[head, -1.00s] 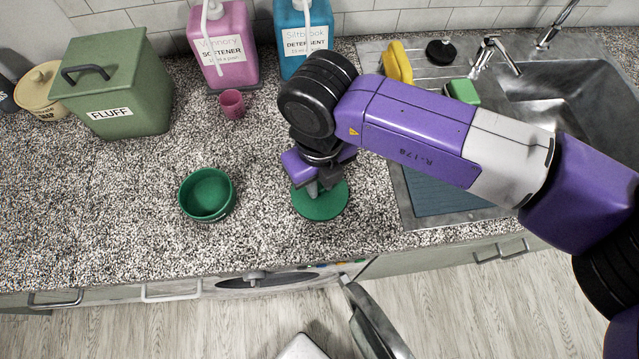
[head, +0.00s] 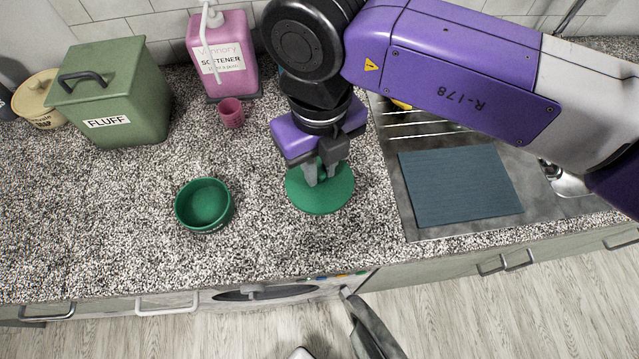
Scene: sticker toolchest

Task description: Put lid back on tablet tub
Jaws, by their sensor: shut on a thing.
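The tablet tub (head: 204,204) is a round dark-green bowl-like tub, open at the top, on the speckled countertop left of centre in the head view. The lid (head: 322,195) is a flat green disc to the right of the tub. My gripper (head: 321,180) points down over the lid and is shut on its raised middle, which the fingers partly hide. I cannot tell whether the lid touches the counter or is slightly above it. The lid and the tub are apart, with bare counter between them.
A pink cup (head: 231,113) and a pink softener bottle (head: 222,52) stand behind. A green FLUFF bin (head: 112,95) and a cream pot (head: 40,97) are at the back left. A blue-grey mat (head: 460,187) lies on the sink drainer at right. The counter (head: 262,225) between tub and lid is clear.

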